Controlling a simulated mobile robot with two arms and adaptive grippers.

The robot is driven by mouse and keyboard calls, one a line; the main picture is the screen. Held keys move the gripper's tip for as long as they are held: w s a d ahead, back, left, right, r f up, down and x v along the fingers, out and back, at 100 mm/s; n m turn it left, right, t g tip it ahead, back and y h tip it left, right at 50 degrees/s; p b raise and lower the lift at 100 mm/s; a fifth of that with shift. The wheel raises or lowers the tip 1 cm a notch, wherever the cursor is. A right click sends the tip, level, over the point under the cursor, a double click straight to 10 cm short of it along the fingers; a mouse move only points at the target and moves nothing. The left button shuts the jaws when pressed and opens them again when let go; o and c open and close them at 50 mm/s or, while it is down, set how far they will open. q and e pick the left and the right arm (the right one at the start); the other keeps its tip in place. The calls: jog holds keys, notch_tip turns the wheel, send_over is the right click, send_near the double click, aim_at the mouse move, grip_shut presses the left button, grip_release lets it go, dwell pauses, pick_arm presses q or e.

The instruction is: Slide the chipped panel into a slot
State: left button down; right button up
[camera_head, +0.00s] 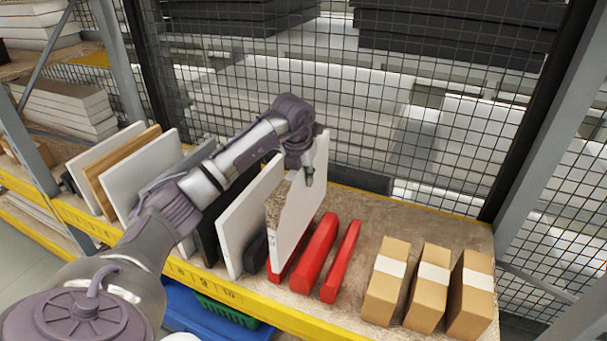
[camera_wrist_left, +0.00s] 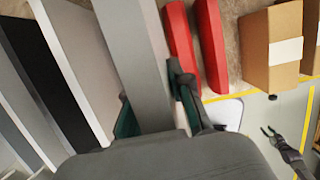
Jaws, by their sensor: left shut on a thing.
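The chipped panel (camera_head: 305,200) is white, with a rough brown patch at its upper near corner. It stands upright among red divider bars (camera_head: 318,248). I cannot tell whether its lower edge rests on the shelf or is raised. My left gripper (camera_head: 306,170) is shut on the panel's upper part. In the left wrist view, its fingers (camera_wrist_left: 152,105) lie on both sides of the grey-looking panel (camera_wrist_left: 130,50). Two red bars (camera_wrist_left: 212,45) show right of it there. My right gripper (camera_wrist_left: 269,131) appears small at the lower right, its fingers apart and empty.
A white panel (camera_head: 245,220) and a black divider (camera_head: 256,250) stand just left. More panels (camera_head: 140,170) stand farther left, behind my arm. Several cardboard boxes (camera_head: 387,280) stand right on the shelf. A yellow beam (camera_head: 290,318) edges the front; wire mesh (camera_head: 430,130) closes the back.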

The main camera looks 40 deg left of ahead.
aim_at(304, 195)
pick_arm(q)
jog(key=shift+f, duration=0.4)
jog(key=shift+f+b, duration=0.3)
jog(key=shift+b, duration=0.2)
jog(key=shift+f+b, duration=1.25)
jog(key=shift+f, duration=0.8)
pick_arm(e)
jog(key=shift+s+d+f, duration=0.15)
jog(key=shift+f, duration=1.85)
pick_arm(q)
jog(key=c, duration=1)
grip_release()
jog(key=shift+s, duration=0.1)
jog(key=shift+o, duration=0.2)
jog(key=shift+d+f, duration=0.1)
jog(key=shift+f, duration=0.1)
jog(key=shift+s+r, duration=0.1)
jog(key=shift+r, duration=0.35)
jog(key=v, duration=1.1)
jog(key=shift+s+r, duration=0.1)
jog(key=shift+r, duration=0.15)
